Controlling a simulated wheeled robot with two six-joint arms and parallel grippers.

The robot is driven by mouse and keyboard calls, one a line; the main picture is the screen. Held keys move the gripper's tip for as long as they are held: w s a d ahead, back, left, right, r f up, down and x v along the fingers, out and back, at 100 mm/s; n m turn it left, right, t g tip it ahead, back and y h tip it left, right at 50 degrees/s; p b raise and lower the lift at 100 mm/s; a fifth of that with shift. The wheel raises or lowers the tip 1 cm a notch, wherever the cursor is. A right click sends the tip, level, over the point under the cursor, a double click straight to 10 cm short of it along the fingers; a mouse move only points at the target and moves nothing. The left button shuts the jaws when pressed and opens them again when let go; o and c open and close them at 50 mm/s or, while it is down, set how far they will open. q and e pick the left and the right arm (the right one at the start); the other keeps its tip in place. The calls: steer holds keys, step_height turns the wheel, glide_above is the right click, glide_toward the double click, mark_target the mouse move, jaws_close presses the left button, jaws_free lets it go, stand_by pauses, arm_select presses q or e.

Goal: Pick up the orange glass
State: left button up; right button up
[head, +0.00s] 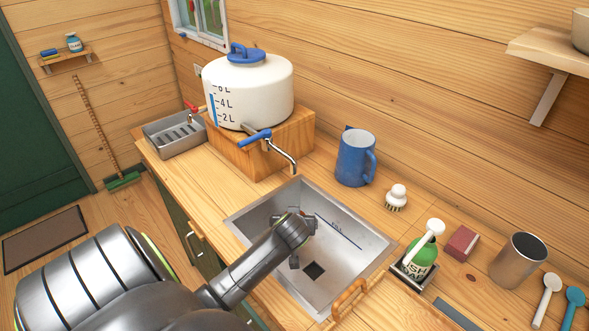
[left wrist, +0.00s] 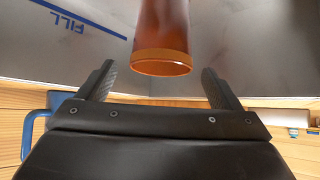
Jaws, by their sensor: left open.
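The orange glass (left wrist: 162,45) shows in the left wrist view as a translucent amber cylinder with its rim toward the camera. It is against the grey metal of the sink, and its far part is cut off by the top edge. My left gripper (left wrist: 160,80) is open, with one finger on each side of the rim and gaps between fingers and glass. In the head view my left gripper (head: 299,240) is over the sink (head: 345,235), and the glass is hidden behind it or nearly so. My right gripper is not in view.
A white water tank (head: 262,95) with a tap stands on a wooden box behind the sink. A blue mug (head: 352,158), scrub brush (head: 396,198), green soap bottle (head: 419,257), red sponge (head: 461,243) and metal cup (head: 518,260) stand along the counter to the right.

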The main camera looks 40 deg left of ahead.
mark_target(294, 172)
arm_select(q)
steer(key=shift+x, duration=1.85)
steer(key=shift+c, duration=0.5)
steer(key=c, duration=1.7)
steer(key=shift+r, duration=0.2)
steer(key=shift+r, duration=8.75)
